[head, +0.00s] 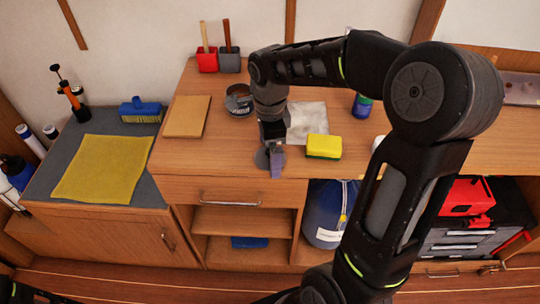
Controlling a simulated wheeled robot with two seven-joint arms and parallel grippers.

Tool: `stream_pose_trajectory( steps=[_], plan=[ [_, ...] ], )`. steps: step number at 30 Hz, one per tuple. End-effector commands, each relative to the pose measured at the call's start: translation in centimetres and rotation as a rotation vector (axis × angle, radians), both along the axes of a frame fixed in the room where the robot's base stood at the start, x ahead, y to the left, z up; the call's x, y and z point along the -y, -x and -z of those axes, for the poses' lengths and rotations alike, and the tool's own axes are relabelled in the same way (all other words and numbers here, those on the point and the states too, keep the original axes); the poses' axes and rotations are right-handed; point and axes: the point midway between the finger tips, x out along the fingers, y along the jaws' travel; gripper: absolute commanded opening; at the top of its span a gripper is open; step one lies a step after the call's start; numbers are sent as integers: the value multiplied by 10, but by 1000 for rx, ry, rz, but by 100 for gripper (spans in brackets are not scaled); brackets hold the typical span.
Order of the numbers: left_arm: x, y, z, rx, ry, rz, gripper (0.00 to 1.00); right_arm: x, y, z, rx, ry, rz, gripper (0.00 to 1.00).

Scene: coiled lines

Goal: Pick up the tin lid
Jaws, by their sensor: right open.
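The tin lid (261,158) looks like a flat grey disc at the front edge of the wooden counter, above the drawer. My right gripper (276,163) reaches down from above and is right at the lid, covering part of it. The gripper is open, seen nearly edge-on. I cannot tell whether its fingers touch the lid or stand around it. A dark open tin (239,101) stands further back on the counter. My left gripper is not in view.
A yellow sponge (323,147) lies just right of the gripper, with a pale cloth (307,122) behind it. A wooden board (187,116) lies to the left. Red (207,61) and grey (230,61) holders stand at the back. My right arm hides much of the right counter.

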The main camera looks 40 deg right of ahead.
Motion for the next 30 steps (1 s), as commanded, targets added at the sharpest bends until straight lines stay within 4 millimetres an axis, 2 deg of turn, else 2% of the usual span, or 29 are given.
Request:
stream_pose_trajectory(
  steps=[18, 30],
  plan=[
    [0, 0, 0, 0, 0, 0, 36, 0, 0, 2, 0, 0, 0, 99],
    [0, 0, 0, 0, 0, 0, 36, 0, 0, 2, 0, 0, 0, 67]
  ],
)
